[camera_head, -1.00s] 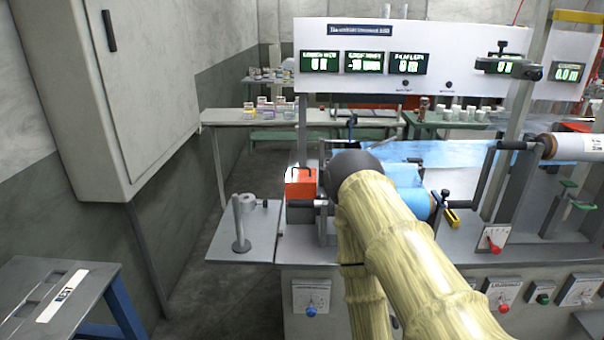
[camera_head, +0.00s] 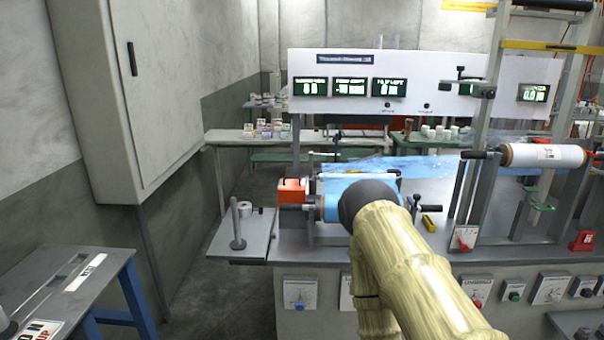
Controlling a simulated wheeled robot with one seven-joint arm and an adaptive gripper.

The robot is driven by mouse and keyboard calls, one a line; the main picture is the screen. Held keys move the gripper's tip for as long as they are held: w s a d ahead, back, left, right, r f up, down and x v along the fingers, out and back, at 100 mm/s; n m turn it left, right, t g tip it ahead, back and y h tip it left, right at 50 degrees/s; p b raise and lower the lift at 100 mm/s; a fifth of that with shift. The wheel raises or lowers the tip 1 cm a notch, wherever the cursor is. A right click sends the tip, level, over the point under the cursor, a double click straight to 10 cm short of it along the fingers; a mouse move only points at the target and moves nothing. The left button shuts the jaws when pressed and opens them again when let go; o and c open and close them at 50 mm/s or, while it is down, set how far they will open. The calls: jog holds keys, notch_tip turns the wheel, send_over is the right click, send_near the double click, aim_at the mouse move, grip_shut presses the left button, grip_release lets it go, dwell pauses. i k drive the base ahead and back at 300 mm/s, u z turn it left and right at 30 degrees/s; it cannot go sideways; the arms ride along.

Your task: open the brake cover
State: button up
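The orange-red box on the machine (camera_head: 292,190), which I take to be the brake cover, sits at the left end of the blue film roll (camera_head: 338,190). Its lid looks closed, though it is small in view. My arm, in a ribbed yellowish sleeve, reaches in from the lower right. It ends in a dark rounded part (camera_head: 367,199) in front of the roll, to the right of the orange box and apart from it in the picture. My gripper's fingers cannot be made out.
A small grey side table (camera_head: 240,240) with an upright post stands left of the machine. A grey cabinet (camera_head: 125,90) hangs on the left wall, above a blue-legged bench (camera_head: 75,290). A white film roll (camera_head: 543,156) is at the right. Floor shows between bench and machine.

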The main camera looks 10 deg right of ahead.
aim_at(291, 190)
jog(key=z, duration=0.2)
jog(key=i, duration=1.2)
jog(key=u, duration=0.3)
